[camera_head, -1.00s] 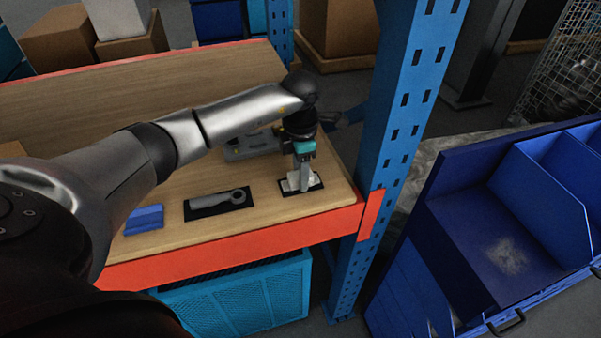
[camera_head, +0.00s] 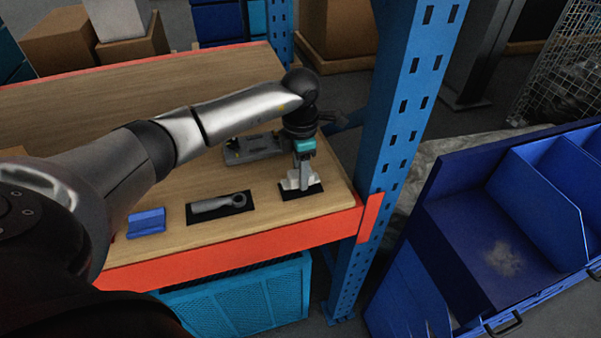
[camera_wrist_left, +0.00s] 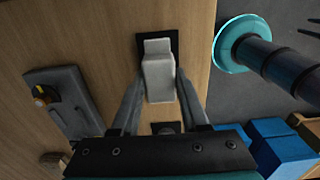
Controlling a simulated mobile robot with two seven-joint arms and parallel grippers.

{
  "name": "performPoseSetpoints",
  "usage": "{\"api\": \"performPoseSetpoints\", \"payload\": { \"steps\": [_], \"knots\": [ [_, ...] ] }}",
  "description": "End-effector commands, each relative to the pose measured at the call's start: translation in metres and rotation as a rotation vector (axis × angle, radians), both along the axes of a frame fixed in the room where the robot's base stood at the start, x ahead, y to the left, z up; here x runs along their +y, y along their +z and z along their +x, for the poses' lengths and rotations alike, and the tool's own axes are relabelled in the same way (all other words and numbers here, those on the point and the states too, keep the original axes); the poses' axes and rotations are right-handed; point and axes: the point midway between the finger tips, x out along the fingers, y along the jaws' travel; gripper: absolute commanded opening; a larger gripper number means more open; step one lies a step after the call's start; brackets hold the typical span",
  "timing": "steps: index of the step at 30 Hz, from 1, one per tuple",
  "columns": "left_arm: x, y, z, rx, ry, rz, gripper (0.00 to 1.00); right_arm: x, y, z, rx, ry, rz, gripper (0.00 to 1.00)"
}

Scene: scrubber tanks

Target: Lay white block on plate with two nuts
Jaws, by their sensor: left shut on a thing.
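My left gripper (camera_head: 304,183) is shut on the white block (camera_head: 293,179) over a small black mat (camera_head: 313,190) near the table's front right corner. The block appears slightly raised, but the gap is hard to judge. In the left wrist view the white block (camera_wrist_left: 158,72) sits between the finger ends, with the black mat (camera_wrist_left: 171,37) behind it. The grey plate (camera_head: 255,147) lies on the table behind the gripper, partly hidden by my arm. In the wrist view the plate (camera_wrist_left: 70,108) shows a yellow-and-dark round part; its two nuts are not clearly distinguishable. My right gripper is out of view.
A grey wrench-like part (camera_head: 219,203) lies on another black mat to the left. A blue block (camera_head: 146,222) is farther left. A blue rack post (camera_head: 398,120) stands close to the right of the table. The table's back left is clear.

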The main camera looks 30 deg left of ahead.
Motion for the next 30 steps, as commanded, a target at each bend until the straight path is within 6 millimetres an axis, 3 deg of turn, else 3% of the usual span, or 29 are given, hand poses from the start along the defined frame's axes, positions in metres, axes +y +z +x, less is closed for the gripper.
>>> {"api": "performPoseSetpoints", "payload": {
  "steps": [18,30],
  "knots": [
    [0.000,0.052,0.000,-0.001,0.001,0.000,0.00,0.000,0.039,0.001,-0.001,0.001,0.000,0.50],
    [0.000,0.053,0.000,-0.001,-0.003,0.000,0.00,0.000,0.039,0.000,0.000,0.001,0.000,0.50]
  ]
}}
